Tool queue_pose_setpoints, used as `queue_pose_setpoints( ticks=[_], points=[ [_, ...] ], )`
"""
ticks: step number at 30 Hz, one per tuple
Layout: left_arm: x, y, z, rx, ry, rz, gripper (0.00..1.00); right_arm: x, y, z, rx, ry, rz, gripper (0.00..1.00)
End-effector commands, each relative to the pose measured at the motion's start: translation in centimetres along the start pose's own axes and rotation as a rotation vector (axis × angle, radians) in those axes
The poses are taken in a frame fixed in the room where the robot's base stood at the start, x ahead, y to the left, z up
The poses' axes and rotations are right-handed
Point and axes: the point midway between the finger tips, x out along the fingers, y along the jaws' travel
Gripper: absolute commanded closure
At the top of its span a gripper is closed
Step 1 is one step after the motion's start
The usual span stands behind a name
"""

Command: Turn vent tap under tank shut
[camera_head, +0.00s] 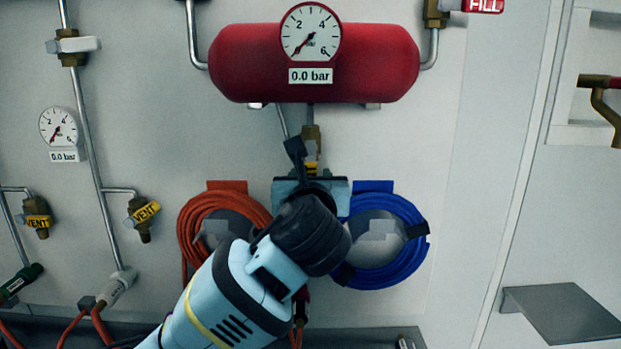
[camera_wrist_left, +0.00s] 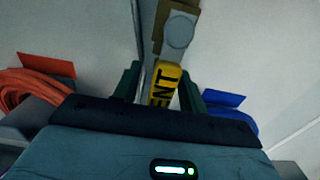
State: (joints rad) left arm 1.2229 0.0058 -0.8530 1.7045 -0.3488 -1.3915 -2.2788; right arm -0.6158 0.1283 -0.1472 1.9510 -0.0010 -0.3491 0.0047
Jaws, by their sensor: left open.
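The red tank (camera_head: 240,65) hangs at the top middle of the head view, its gauge (camera_head: 310,32) above a 0.0 bar label. Under it a brass vent tap (camera_head: 311,138) sits on a short pipe. Its yellow tag-like handle, lettered VENT, shows in the left wrist view (camera_wrist_left: 166,86), pointing down from the brass body (camera_wrist_left: 178,30). My left gripper (camera_head: 309,172) is just below the tap and open. In the left wrist view its fingers (camera_wrist_left: 160,88) stand on either side of the yellow handle; contact cannot be told. My wrist hides the lower part in the head view.
An orange hose coil (camera_head: 195,225) and a blue hose coil (camera_head: 417,255) hang left and right of my gripper. Other yellow VENT taps (camera_head: 143,213) and a small gauge (camera_head: 58,127) are at left. A grey shelf (camera_head: 565,312) juts out at lower right.

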Motion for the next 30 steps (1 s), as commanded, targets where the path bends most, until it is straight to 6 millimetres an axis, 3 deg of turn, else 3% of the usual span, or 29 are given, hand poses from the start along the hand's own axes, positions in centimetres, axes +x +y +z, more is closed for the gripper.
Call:
queue_pose_setpoints(
  ticks=[2,11,23,30],
  points=[
    [-0.03,-0.02,0.01,0.0,0.0,0.0,0.61,0.0,-0.01,0.0,0.0,0.0,0.0,0.49],
    [-0.05,-0.03,0.0,0.0,0.0,-0.001,1.0,0.0,-0.02,0.01,0.0,0.0,0.0,0.49],
    [-0.06,0.09,0.03,0.02,-0.001,0.0,1.0,0.0,-0.02,0.03,0.0,-0.001,0.0,0.49],
    [-0.05,0.74,0.12,0.129,-0.003,0.001,1.0,0.0,-0.02,0.04,0.0,-0.001,0.0,0.49]
  ],
)
